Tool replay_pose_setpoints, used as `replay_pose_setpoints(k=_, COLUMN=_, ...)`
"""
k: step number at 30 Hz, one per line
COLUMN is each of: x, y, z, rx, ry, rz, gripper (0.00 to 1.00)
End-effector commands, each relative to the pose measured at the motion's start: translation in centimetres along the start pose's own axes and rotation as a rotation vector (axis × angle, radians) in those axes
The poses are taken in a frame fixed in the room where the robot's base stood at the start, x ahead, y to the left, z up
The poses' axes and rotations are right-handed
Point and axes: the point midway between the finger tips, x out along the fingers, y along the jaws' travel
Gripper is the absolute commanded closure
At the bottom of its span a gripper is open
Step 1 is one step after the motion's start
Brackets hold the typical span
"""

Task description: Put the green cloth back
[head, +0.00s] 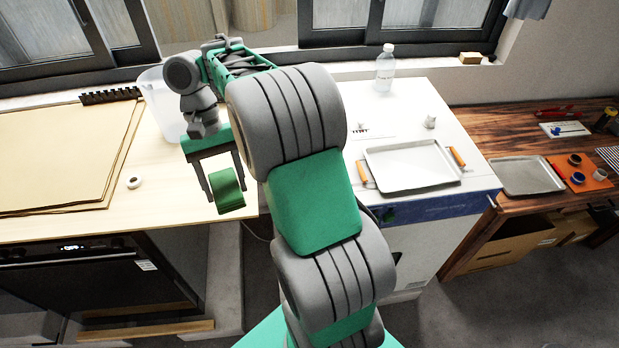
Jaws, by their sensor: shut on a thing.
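My gripper (224,186) is shut on the green cloth (228,194), which looks like a folded or rolled green bundle between the two dark fingers. In the head view they are left of centre, near the front right edge of the light wooden counter (170,214). The cloth appears held above the counter, but its height is hard to judge from this one view. My arm hides part of the area between the counter and the white unit to the right.
A white-topped unit (410,103) carries a metal tray with orange handles (412,165) and a clear bottle (385,68). A dark wooden bench (500,125) stands right.

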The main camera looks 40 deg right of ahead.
Motion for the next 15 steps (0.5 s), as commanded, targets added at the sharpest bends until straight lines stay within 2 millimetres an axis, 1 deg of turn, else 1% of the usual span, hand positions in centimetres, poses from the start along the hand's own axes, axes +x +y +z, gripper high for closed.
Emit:
replay_pose_setpoints(k=1, x=0.0, y=2.0, z=0.0, rx=0.108, ry=-0.002, rz=-0.045, gripper=0.74)
replay_pose_setpoints(k=5, x=-0.1, y=6.1, z=0.5, rx=0.399, ry=0.0, rz=-0.167, gripper=0.74)
replay_pose_setpoints(k=8, x=0.0, y=9.2, z=1.2, rx=0.64, ry=0.001, rz=-0.267, gripper=0.74)
replay_pose_setpoints(k=9, x=0.1, y=10.5, z=1.6, rx=0.745, ry=0.003, rz=-0.311, gripper=0.74)
replay_pose_setpoints(k=11, x=0.3, y=12.5, z=2.2, rx=0.913, ry=0.003, rz=-0.381, gripper=0.74)
replay_pose_setpoints(k=12, x=0.5, y=13.9, z=2.8, rx=1.033, ry=0.003, rz=-0.43, gripper=0.74)
replay_pose_setpoints(k=14, x=0.8, y=16.1, z=3.7, rx=1.229, ry=0.004, rz=-0.511, gripper=0.74)
replay_pose_setpoints(k=15, x=1.1, y=17.5, z=4.4, rx=1.362, ry=0.006, rz=-0.567, gripper=0.74)
